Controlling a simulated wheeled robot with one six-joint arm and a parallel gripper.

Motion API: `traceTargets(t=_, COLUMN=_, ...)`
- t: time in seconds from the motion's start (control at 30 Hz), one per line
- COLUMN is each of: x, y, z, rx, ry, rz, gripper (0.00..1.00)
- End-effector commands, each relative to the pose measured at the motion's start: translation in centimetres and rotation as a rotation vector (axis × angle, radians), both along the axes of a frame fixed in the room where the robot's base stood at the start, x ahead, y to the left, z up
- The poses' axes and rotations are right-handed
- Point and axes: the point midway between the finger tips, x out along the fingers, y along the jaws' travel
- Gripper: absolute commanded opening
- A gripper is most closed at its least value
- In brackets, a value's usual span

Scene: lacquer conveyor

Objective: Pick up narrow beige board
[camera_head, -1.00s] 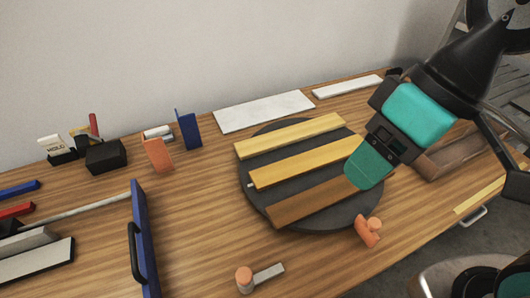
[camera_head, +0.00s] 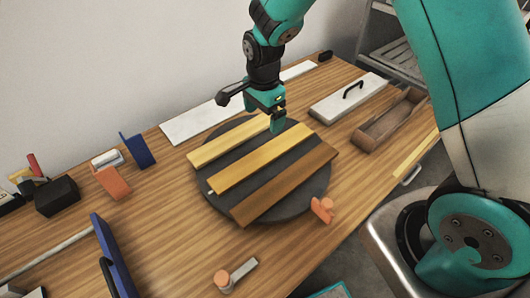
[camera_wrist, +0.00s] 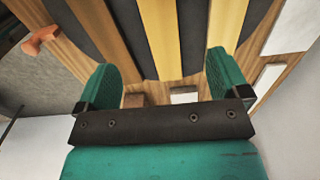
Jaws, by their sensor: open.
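Three long boards lie side by side on a dark round turntable (camera_head: 212,205). The back one is pale yellow-beige (camera_head: 225,145) and the closest in colour to beige. The middle one is deeper yellow (camera_head: 258,160) and the front one is brown (camera_head: 285,186). My gripper (camera_head: 277,124) is above the turntable's back right part, near the right ends of the back two boards. In the wrist view my gripper (camera_wrist: 163,68) is open and empty, with the yellow board (camera_wrist: 160,35) lying beyond the gap between its fingers. The pale board (camera_wrist: 220,25) lies partly behind the right finger.
A long white panel (camera_head: 195,120) lies behind the turntable. A white box with a black handle (camera_head: 348,98) and a brown wooden tray (camera_head: 390,120) stand to the right. An orange piece (camera_head: 322,210) is at the front right edge. A blue panel (camera_head: 115,255) stands at the left.

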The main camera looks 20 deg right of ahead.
Motion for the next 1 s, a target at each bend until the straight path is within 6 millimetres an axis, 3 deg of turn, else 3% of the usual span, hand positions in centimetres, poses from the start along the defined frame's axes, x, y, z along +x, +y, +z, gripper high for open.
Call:
traceTargets(t=0.3, x=-0.2, y=-0.1, z=-6.9, rx=0.0, ry=0.005, rz=0.001, gripper=0.94)
traceTargets(t=0.67, x=-0.2, y=-0.1, z=-9.9, rx=0.001, ry=0.004, rz=0.003, gripper=0.94)
traceTargets(t=1.0, x=-0.3, y=0.0, z=-13.9, rx=0.002, ry=0.002, rz=0.003, gripper=0.94)
